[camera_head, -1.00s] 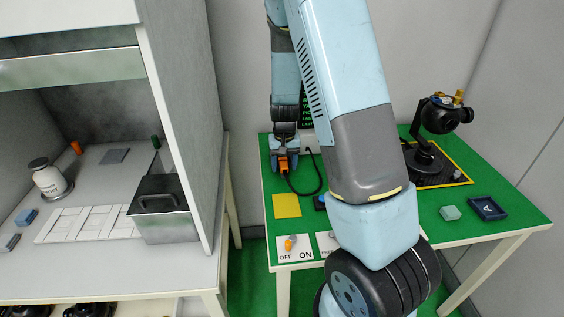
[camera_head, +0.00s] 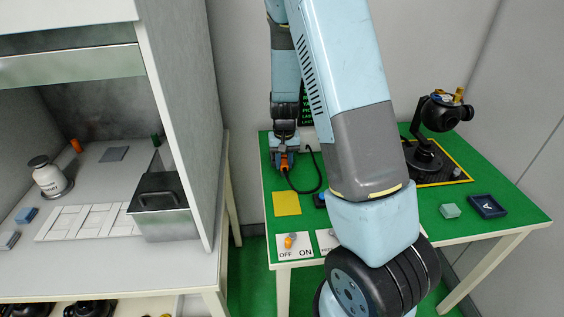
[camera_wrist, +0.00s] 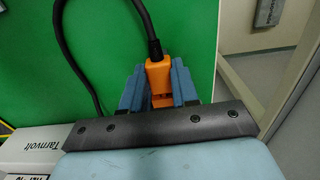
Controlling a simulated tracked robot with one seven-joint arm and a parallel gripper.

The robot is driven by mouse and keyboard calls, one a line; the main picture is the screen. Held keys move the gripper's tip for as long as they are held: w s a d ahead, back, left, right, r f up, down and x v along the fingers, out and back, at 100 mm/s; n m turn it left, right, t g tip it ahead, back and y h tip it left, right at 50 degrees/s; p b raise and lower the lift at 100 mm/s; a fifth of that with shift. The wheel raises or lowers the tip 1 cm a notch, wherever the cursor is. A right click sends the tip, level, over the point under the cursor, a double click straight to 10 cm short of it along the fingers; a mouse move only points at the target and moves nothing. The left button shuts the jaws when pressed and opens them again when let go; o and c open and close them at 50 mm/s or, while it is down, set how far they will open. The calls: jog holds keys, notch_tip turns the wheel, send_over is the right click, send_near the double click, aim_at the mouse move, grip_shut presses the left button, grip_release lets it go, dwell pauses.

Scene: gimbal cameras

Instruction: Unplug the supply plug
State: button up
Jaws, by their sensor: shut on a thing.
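The supply plug is orange with a black cable; it shows in the wrist view (camera_wrist: 160,76) and, small, in the head view (camera_head: 284,161). My gripper (camera_wrist: 159,88) is shut on the plug, with one blue finger on each side of it. In the head view my gripper (camera_head: 283,160) is low over the back left of the green table (camera_head: 375,235). The cable (camera_head: 318,172) loops from the plug to the right and up towards the back of the table. The plug's far end is hidden, so I cannot tell whether it sits in a socket.
A yellow square (camera_head: 287,204) lies in front of the plug. An OFF/ON switch panel (camera_head: 293,246) is at the front edge. A black gimbal camera (camera_head: 440,115) stands at the right. A grey cabinet (camera_head: 180,110) stands to the left, across a gap.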

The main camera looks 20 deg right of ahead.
grip_shut()
jog(key=shift+s+a, duration=0.25)
jog(key=shift+s, duration=1.05)
dwell(0.5)
jog(key=shift+s+a+f, duration=0.1)
jog(key=shift+s+a, duration=0.05)
jog(key=shift+s, duration=0.5)
jog(key=shift+s+a, duration=0.15)
jog(key=shift+s, duration=0.5)
jog(key=shift+r, duration=0.2)
jog(key=shift+r, duration=1.8)
jog(key=shift+s, duration=0.15)
